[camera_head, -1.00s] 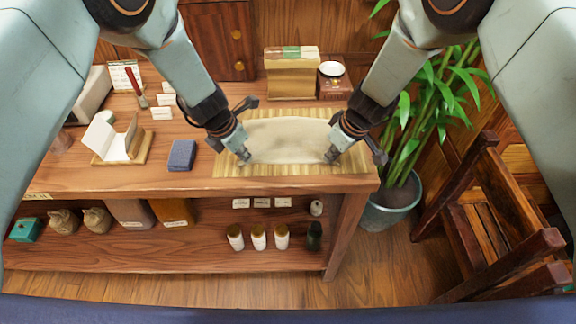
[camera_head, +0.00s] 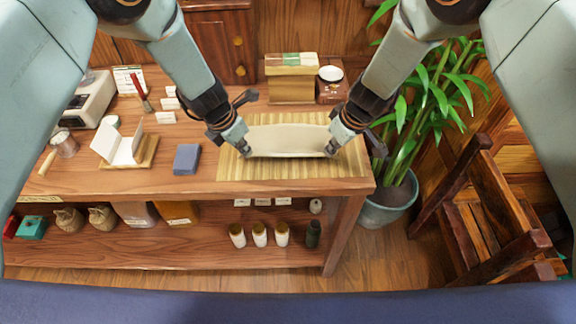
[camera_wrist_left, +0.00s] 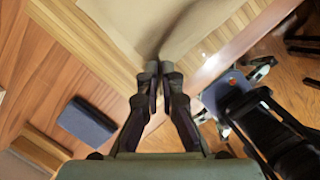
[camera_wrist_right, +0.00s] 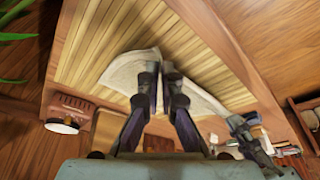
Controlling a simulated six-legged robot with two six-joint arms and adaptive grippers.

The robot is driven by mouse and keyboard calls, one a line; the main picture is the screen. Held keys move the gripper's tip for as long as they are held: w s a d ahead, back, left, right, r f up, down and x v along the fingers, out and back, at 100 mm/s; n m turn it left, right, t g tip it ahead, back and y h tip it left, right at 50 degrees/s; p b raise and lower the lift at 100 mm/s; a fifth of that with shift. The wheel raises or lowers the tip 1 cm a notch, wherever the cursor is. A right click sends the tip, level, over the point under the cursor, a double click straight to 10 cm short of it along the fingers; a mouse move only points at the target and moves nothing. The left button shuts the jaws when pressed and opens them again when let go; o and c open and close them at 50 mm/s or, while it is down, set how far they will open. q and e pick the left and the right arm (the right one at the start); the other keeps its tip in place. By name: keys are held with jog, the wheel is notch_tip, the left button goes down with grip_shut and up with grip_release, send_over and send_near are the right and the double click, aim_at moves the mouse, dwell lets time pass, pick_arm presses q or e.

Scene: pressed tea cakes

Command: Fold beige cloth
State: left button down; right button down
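The beige cloth (camera_head: 288,140) lies over a slatted bamboo mat (camera_head: 300,171) on the table, its near edge raised between my two grippers. My left gripper (camera_head: 246,150) is at the cloth's near left corner. In the left wrist view its fingers (camera_wrist_left: 156,72) are closed together at the cloth (camera_wrist_left: 160,25), pinching it. My right gripper (camera_head: 333,150) is at the near right corner. In the right wrist view its fingers (camera_wrist_right: 158,72) are nearly together with the cloth (camera_wrist_right: 128,70) gathered between them. The cloth's underside is hidden.
A dark blue block (camera_head: 187,158) lies left of the mat. A paper holder (camera_head: 125,150) stands farther left. A stacked box (camera_head: 291,78) and a candle jar (camera_head: 331,82) stand behind the mat. A potted plant (camera_head: 400,170) is right of the table.

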pick_arm(q)
jog(key=shift+r, duration=0.15)
pick_arm(e)
jog(key=shift+r, duration=0.15)
